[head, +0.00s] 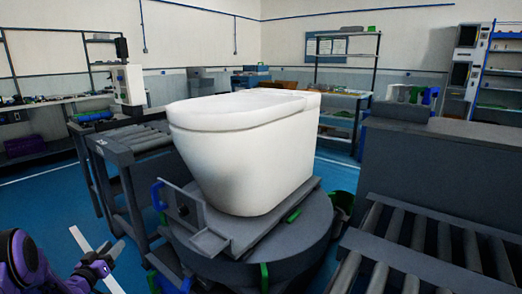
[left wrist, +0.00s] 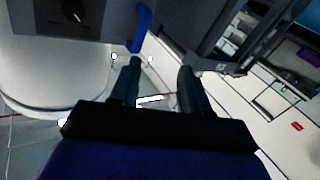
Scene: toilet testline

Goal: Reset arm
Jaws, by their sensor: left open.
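My left gripper (head: 106,254) is low at the left in the head view, at the end of my purple arm. In the left wrist view its two dark fingers (left wrist: 158,88) stand apart with nothing held between them. A white toilet (head: 245,145) with its lid shut sits on a grey round turntable stand (head: 290,252), to the right of the gripper and apart from it. My right gripper does not show in either view.
A blue handle (left wrist: 141,28) and a grey panel with a black knob (left wrist: 73,10) lie beyond the fingertips. A roller conveyor (head: 140,142) stands behind the gripper; another (head: 430,240) is at the right. Blue floor is open at the far left.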

